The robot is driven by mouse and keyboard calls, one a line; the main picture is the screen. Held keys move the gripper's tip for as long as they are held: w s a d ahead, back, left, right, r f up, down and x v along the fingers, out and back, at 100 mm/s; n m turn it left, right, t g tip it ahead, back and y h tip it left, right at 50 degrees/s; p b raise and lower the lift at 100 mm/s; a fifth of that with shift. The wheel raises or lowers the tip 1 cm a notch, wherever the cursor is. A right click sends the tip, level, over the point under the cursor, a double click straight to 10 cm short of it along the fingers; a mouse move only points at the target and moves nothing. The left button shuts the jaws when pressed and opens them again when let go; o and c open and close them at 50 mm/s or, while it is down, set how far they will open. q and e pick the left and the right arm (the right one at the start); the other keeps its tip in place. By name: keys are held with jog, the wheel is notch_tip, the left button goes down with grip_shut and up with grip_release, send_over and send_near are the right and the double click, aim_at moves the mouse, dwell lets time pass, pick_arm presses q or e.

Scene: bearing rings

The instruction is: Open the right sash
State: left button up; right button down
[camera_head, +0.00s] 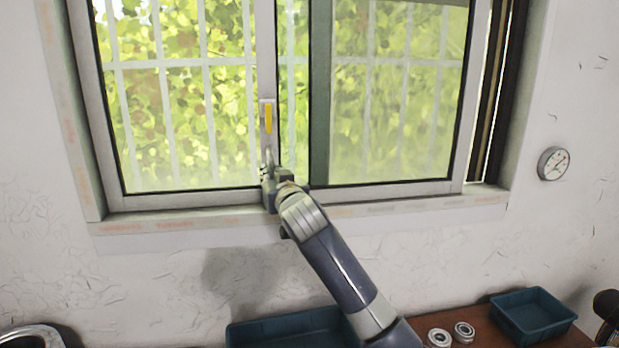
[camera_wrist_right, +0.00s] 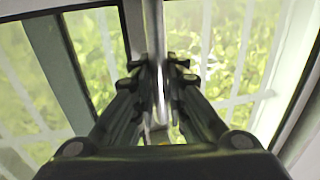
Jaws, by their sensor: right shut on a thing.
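The right sash (camera_head: 383,193) is a grey-framed pane, and its left upright (camera_head: 266,70) carries a yellow mark (camera_head: 268,118). It overlaps the left sash (camera_head: 190,200), whose dark upright (camera_head: 320,90) shows through the glass. A gap with dark tracks (camera_head: 492,90) shows right of the right sash. My right gripper (camera_head: 270,180) is at the low end of the left upright, below the yellow mark. In the wrist view its fingers (camera_wrist_right: 158,82) are on both sides of a thin upright bar (camera_wrist_right: 159,40). The exact contact is hidden. My left gripper is out of view.
The window sill (camera_head: 400,208) runs below. A round gauge (camera_head: 553,163) hangs on the wall at right. Below right, a brown table (camera_head: 490,338) holds bearing rings (camera_head: 463,332) and a blue-green tray (camera_head: 532,312). Another tray (camera_head: 290,330) is partly behind my right arm.

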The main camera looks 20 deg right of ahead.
jog(key=w+a+b, duration=0.2)
jog(key=w+a, duration=0.1)
jog(key=a, duration=1.1)
jog(key=shift+w+b, duration=0.3)
jog(key=shift+b, duration=0.1)
jog(key=shift+f, duration=0.1)
jog(key=c, duration=1.6)
grip_release()
jog(key=shift+s, duration=0.1)
jog(key=s, duration=1.2)
jog(key=shift+a, duration=0.35)
jog(key=shift+w, duration=0.1)
